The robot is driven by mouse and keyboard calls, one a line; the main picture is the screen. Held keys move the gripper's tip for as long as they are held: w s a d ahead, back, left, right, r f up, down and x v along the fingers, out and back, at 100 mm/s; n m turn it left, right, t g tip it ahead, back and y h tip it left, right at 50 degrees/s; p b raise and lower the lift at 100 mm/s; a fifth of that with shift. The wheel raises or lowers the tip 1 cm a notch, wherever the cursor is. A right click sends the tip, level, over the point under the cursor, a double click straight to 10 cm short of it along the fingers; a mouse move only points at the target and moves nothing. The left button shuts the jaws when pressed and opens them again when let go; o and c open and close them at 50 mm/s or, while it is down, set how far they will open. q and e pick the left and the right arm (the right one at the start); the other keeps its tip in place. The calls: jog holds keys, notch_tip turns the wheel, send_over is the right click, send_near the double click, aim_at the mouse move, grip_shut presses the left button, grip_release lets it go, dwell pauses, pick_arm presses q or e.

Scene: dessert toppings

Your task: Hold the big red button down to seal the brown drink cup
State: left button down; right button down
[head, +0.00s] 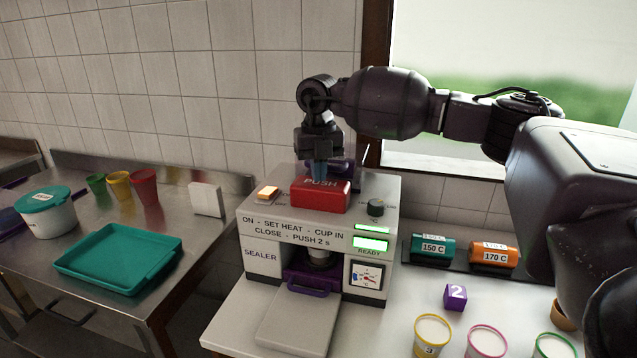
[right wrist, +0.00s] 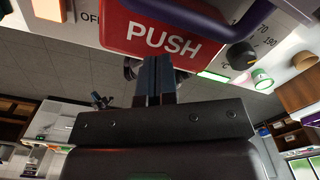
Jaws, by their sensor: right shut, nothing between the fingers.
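The grey sealer (head: 272,256) stands on the right-hand counter. Its big red button (head: 322,196), marked PUSH, is on top and also fills the upper middle of the right wrist view (right wrist: 160,38). My right gripper (head: 320,174) points down with its blue fingers shut and empty, at the back part of the button. In the right wrist view its fingertips (right wrist: 156,62) meet the button's edge; I cannot tell how far the button is pressed. The sealer's opening is dark, with a purple handle (head: 307,284); I cannot make out the brown cup inside. My left gripper is out of view.
An orange switch (head: 267,193), a dark dial (head: 375,207) and green lit displays (head: 370,244) are on the sealer. Green (head: 432,247) and orange (head: 493,255) rolls, a purple block (head: 456,297) and several cups stand right. A teal tray (head: 118,258) lies left.

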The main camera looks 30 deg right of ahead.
jog(key=shift+f, duration=0.75)
